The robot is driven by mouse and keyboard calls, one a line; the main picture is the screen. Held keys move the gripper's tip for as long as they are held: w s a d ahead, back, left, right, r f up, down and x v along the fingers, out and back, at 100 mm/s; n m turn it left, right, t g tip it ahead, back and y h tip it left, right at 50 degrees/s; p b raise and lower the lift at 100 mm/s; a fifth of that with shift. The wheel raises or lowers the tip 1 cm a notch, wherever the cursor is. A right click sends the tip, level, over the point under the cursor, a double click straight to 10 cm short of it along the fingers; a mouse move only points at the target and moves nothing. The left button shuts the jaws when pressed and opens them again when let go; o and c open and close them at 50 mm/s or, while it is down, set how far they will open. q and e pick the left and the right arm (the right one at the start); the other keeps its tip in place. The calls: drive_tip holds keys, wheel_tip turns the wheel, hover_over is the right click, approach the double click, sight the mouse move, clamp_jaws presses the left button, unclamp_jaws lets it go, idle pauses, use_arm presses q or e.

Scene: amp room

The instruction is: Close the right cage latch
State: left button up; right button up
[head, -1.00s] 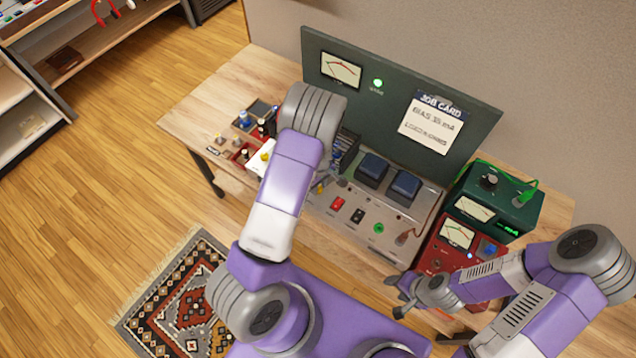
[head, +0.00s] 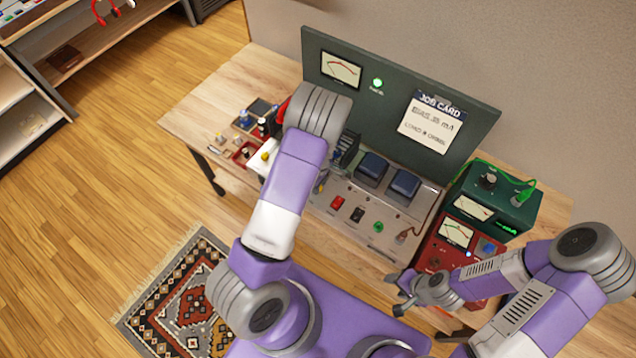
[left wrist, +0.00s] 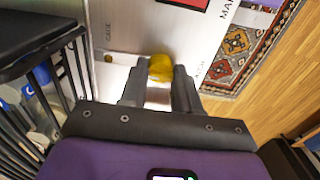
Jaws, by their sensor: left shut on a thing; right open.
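My left gripper (left wrist: 160,80) is shut on a yellow knob (left wrist: 161,66) on a pale panel (left wrist: 125,35). The panel carries the printed words "CAGE" and "LATCH" on either side of the knob. Black cage bars (left wrist: 32,118) stand close on the left in the left wrist view. My right gripper (head: 402,294) is open and empty, low in front of the red meter box.
Right of the cage are two dark blue-topped blocks (head: 388,178) and a grey switch panel (head: 345,205). A red meter box (head: 447,243) and a green box (head: 497,198) stand at the right. A green upright panel (head: 385,85) backs the bench. Small parts lie on the bench's left.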

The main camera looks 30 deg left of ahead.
use_arm(q)
drive_tip(key=o, duration=1)
drive_tip(key=shift+r, duration=0.1)
wheel_tip(320, 180, up, 7)
drive_tip(key=shift+r+p, duration=0.2)
drive_tip(key=shift+p, duration=0.35)
